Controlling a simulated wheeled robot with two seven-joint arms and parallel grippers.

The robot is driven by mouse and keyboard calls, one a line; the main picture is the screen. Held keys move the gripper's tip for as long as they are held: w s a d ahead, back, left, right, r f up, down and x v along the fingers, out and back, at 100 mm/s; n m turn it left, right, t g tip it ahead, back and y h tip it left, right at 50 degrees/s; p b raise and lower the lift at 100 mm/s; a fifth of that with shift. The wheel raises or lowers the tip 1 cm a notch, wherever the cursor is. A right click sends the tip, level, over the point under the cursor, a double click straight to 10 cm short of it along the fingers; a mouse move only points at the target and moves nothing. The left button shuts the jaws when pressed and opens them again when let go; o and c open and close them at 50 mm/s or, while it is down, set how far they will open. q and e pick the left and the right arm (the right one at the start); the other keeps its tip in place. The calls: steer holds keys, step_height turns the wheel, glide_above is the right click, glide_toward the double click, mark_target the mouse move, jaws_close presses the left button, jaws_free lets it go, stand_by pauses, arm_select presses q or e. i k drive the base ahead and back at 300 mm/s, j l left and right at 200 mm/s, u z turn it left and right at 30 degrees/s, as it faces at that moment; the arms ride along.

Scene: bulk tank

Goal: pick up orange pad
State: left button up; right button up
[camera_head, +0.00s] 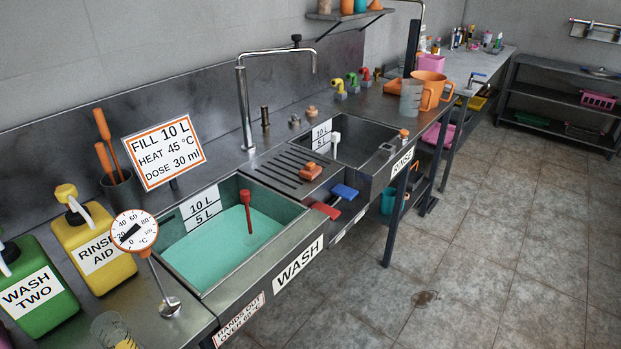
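A small orange pad-like block (310,171) lies on the ribbed drainer (289,162) between the two sinks, near the drainer's right side. It looks clear of other objects. Neither of my grippers is in view.
The wash sink (190,262) holds green liquid and a red-handled plug. An empty rinse sink (352,138) lies beyond the drainer. A tall tap (243,100) stands behind. A dial thermometer (134,230) and bottles crowd the left. Floor on the right is open.

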mark_target(309, 172)
steer(key=u, duration=0.3)
steer(key=i+l+u, duration=0.25)
steer(key=l+u, duration=0.3)
steer(key=i+l+u, duration=0.1)
steer(key=l, duration=0.25)
steer(key=i+l, duration=0.15)
steer(key=l, duration=0.2)
steer(key=i+l+u, duration=0.15)
steer(key=l, duration=0.25)
steer(key=l+u, duration=0.1)
steer(key=l, duration=0.25)
steer(key=i+l, duration=0.1)
steer(key=l, duration=0.35)
steer(key=i+l, duration=0.1)
steer(key=l, duration=0.35)
steer(key=i+l, duration=0.1)
steer(key=l, duration=0.35)
